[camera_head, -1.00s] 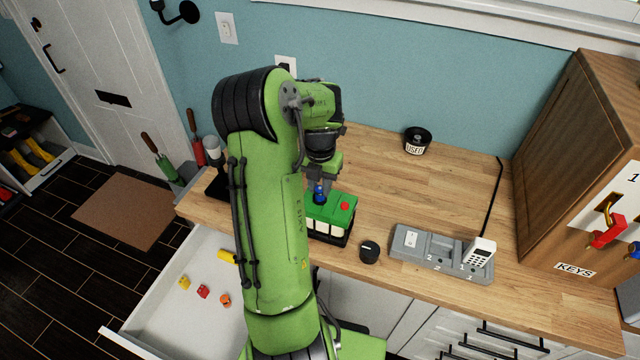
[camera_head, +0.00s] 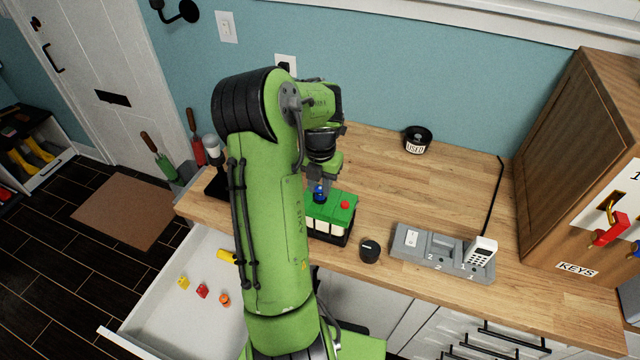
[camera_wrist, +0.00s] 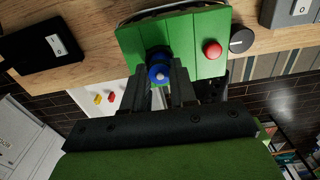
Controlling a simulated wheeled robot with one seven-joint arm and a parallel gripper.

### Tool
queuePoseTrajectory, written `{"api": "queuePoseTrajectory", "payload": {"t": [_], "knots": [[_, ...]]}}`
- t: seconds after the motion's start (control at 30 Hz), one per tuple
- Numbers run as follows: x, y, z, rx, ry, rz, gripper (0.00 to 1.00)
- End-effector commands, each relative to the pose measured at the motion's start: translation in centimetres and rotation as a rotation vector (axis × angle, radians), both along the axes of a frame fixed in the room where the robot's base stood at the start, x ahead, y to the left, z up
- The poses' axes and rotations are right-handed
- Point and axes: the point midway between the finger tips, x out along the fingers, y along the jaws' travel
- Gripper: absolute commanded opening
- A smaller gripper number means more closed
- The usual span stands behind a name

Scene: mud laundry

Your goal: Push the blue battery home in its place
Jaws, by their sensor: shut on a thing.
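The blue battery (camera_head: 319,194) stands at the left part of the top of a green-topped box (camera_head: 339,207) on the counter. In the wrist view the blue battery (camera_wrist: 158,72) shows as a round blue end between the fingers, against the green top (camera_wrist: 185,40). My gripper (camera_head: 318,186) is shut on the battery from above; the wrist view also shows my gripper (camera_wrist: 158,80) with a finger on each side of it. The battery's lower part is hidden, so I cannot tell how deep it sits. A red button (camera_head: 345,206) is on the green top.
A black knob-like puck (camera_head: 370,250) is right of the box. A grey numbered dock (camera_head: 420,243) holds a white handset (camera_head: 482,252). A black cup marked USED (camera_head: 417,140) stands at the back. An open drawer (camera_head: 160,318) is below left. The middle of the counter is clear.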

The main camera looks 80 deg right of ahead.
Motion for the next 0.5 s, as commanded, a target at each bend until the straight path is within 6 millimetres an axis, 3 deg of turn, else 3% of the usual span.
{"api": "queuePoseTrajectory", "payload": {"t": [0.5], "knots": [[0.01,-0.01,-0.59,0.000,0.000,0.000,0.07]]}}
